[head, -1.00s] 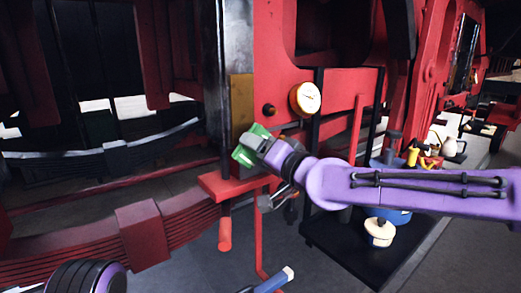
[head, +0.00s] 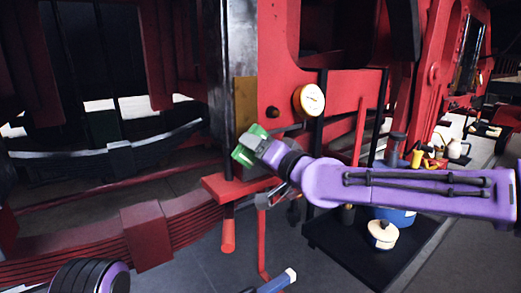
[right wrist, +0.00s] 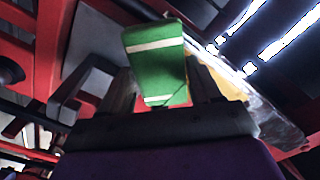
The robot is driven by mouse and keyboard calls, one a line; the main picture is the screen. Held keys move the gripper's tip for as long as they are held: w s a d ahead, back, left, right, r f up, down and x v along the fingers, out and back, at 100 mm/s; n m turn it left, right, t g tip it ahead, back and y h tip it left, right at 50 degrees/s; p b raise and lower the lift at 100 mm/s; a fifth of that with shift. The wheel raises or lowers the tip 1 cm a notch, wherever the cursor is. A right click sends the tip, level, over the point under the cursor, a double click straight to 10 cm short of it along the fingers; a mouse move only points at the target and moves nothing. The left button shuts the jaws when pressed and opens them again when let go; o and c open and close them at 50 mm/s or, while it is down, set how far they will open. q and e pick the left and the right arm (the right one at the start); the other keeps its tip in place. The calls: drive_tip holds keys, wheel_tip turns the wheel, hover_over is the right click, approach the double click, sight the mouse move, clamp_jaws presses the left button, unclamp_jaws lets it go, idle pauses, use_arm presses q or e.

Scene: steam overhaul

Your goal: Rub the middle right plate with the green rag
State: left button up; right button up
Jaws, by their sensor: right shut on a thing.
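The green rag (head: 243,155) is held in my right gripper (head: 257,143), which is shut on it. In the right wrist view the rag (right wrist: 157,62) is green with white stripes and sticks out beyond the fingers. A brass-yellow plate (head: 245,98) stands upright on the dark post, just above the rag. The rag is at the plate's lower end; I cannot tell whether they touch. A yellowish strip (right wrist: 234,84) shows behind the fingers in the right wrist view. My left gripper is not in view; only a round purple part of my arm shows at bottom left.
A red ledge (head: 235,187) juts out just below the rag. A round gauge (head: 309,100) sits right of the plate. A black platform (head: 350,245) holds a cream pot (head: 382,235). A blue-ended bar (head: 278,282) shows at the bottom edge. Grey floor lies open at lower centre.

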sight(256, 131)
drive_tip(key=shift+w, duration=0.1)
wheel_tip(256, 131, up, 4)
drive_tip(key=p, duration=0.3)
drive_tip(key=shift+r+p, duration=0.1)
drive_tip(key=shift+p, duration=0.25)
drive_tip(key=shift+a, duration=0.1)
wheel_tip(256, 131, down, 4)
drive_tip(key=b, duration=0.3)
